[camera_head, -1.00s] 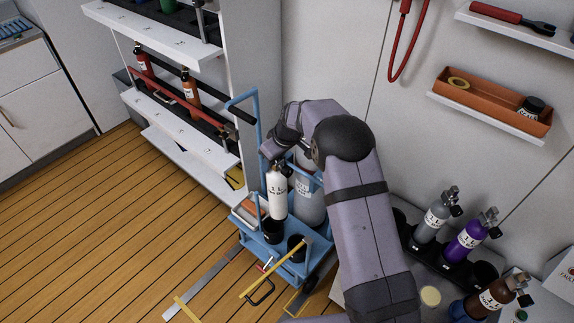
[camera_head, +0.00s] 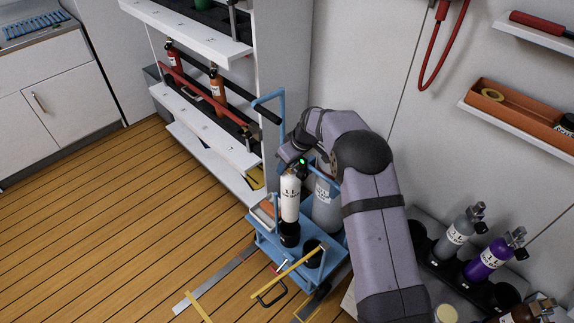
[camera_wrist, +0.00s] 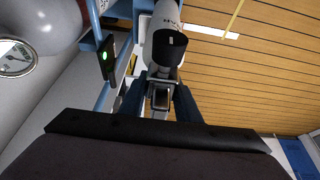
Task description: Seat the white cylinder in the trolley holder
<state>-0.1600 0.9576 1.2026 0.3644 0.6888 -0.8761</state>
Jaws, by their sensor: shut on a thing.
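The white cylinder (camera_head: 290,196) stands upright over the front black cup holder (camera_head: 289,238) of the blue trolley (camera_head: 268,243). Its lower end meets the cup's mouth; I cannot tell how deep it sits. My gripper (camera_head: 294,170) is shut on the valve at the cylinder's top. In the wrist view, my gripper's two dark fingers (camera_wrist: 159,102) stand on either side of the valve, with the cylinder's pale body (camera_wrist: 167,13) beyond. The cylinder's base is hidden in that view.
A larger grey cylinder (camera_head: 327,212) stands close behind on the trolley. A second black cup (camera_head: 313,254) is empty at the right. A black box with a green light (camera_wrist: 109,58) is beside the trolley's blue post. Yellow-handled tools lie over the trolley's front.

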